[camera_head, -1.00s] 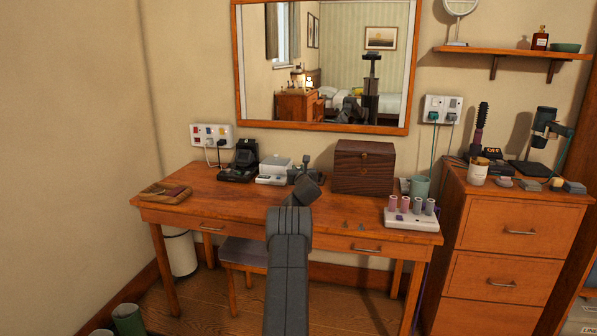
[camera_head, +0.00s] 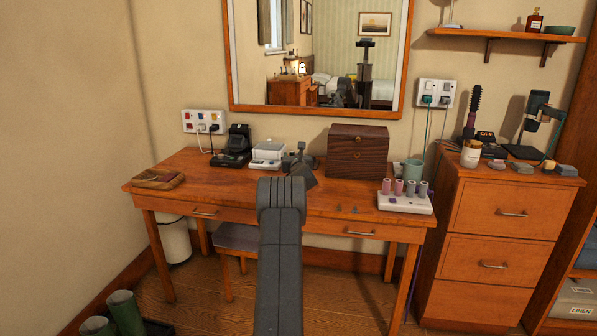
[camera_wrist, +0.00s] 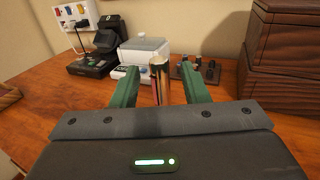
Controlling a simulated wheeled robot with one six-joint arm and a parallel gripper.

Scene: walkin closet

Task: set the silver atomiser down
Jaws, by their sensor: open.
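The silver atomiser (camera_wrist: 159,80) is a shiny, mirror-like cylinder, upright over the wooden dressing table (camera_wrist: 60,115) in the wrist view. My gripper (camera_wrist: 160,82) is open, with one green finger on each side of the atomiser and a gap showing on both sides. The foot of the atomiser is hidden behind the gripper body, so I cannot tell its contact with the table. In the head view my gripper (camera_head: 300,160) is over the rear middle of the table (camera_head: 240,185), and my arm hides the atomiser.
A white-topped device (camera_wrist: 143,52) and a black device (camera_wrist: 100,47) stand behind to the left. Small dark knobbed items (camera_wrist: 195,72) are behind to the right. A dark wooden box (camera_head: 357,150) is close on the right. The table's left part is mostly clear.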

